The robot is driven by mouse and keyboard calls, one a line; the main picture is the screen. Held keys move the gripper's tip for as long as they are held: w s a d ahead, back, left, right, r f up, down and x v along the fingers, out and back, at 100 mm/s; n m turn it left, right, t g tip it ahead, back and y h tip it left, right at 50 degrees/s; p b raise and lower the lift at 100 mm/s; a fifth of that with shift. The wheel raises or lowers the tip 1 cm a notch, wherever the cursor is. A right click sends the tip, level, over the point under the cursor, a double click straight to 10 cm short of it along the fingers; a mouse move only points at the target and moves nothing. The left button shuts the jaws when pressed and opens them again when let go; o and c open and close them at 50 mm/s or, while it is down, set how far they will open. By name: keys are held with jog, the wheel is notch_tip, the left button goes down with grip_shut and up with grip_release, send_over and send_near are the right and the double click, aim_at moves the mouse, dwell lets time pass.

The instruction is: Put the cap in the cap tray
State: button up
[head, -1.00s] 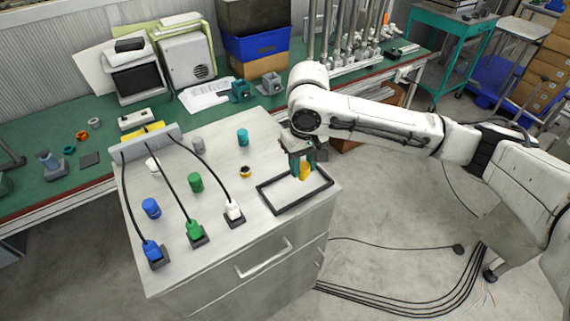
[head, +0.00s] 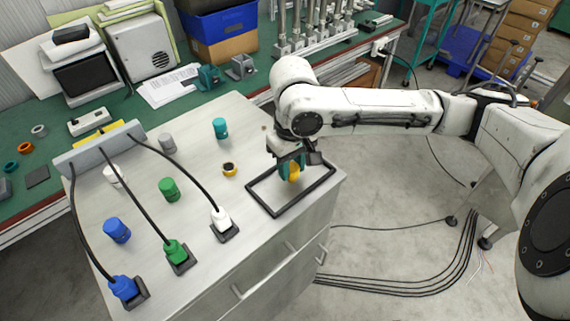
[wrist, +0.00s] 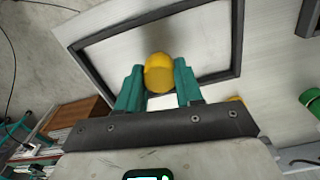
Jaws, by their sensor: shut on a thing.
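The yellow cap (head: 294,173) is held between the teal fingers of my gripper (head: 289,168). In the wrist view the cap (wrist: 160,77) shows as a rounded yellow piece between both fingertips (wrist: 158,80). The cap tray (head: 308,194) is a shallow black-rimmed frame on the light cabinet top. Its dark rim also shows in the wrist view (wrist: 237,40). My gripper points down inside the tray's outline, with the cap over its floor. I cannot tell whether the cap touches the floor.
A black and yellow ring-like piece (head: 230,170) stands left of the tray. Green (head: 169,189), blue (head: 117,230) and teal (head: 220,128) cylinders stand farther left and back. Cabled plugs, including a white one (head: 221,219), stand near the front edge. Cabinet top around the tray is mostly bare.

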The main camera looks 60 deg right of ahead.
aim_at(292, 166)
jog(key=shift+f, duration=0.15)
jog(key=o, duration=1)
notch_tip(292, 166, up, 12)
jog(key=shift+r+p, duration=0.2)
jog(key=shift+p, duration=0.1)
